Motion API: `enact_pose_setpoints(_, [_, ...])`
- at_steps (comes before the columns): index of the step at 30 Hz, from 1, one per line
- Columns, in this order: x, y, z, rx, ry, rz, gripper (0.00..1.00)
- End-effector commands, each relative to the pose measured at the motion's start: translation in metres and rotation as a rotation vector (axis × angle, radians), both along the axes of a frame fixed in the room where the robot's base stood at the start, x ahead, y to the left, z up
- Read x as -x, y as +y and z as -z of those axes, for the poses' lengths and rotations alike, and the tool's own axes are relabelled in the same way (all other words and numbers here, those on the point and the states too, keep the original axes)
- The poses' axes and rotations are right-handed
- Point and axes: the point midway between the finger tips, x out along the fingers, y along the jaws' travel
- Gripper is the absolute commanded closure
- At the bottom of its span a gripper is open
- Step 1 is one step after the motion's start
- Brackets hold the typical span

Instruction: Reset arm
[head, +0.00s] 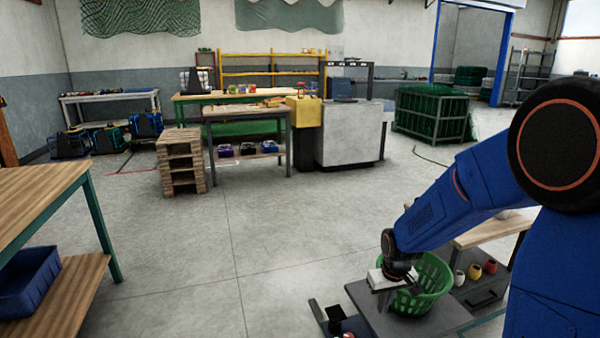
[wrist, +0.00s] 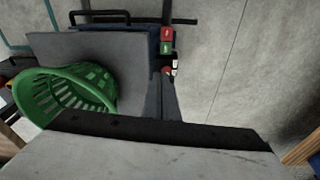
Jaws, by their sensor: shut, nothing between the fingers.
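My gripper (head: 383,296) hangs at the end of my blue arm at the lower right of the head view. It is shut and empty. It appears just in front of a green plastic basket (head: 434,285); whether they touch I cannot tell. The basket stands on a grey platform (head: 372,312) and is partly hidden by my wrist. In the wrist view the basket (wrist: 62,98) lies at the left, with the grey platform (wrist: 110,55) beyond it. My gripper's pale body fills the bottom of that view.
A control box (wrist: 167,40) with red and green buttons sits beside the platform. Small cups (head: 475,272) stand right of the basket. A wooden bench (head: 40,205) with a blue bin (head: 28,285) is at the left. Open concrete floor lies in the middle.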

Motion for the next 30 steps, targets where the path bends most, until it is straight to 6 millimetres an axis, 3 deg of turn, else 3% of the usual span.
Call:
enact_pose_setpoints(6, [0.033,-0.008,-0.054,-0.006,-0.044,0.029,1.00])
enact_pose_setpoints(15, [0.086,-0.019,-0.112,-0.014,-0.097,0.069,1.00])
enact_pose_setpoints(30, [0.188,-0.032,-0.179,-0.029,-0.186,0.134,1.00])
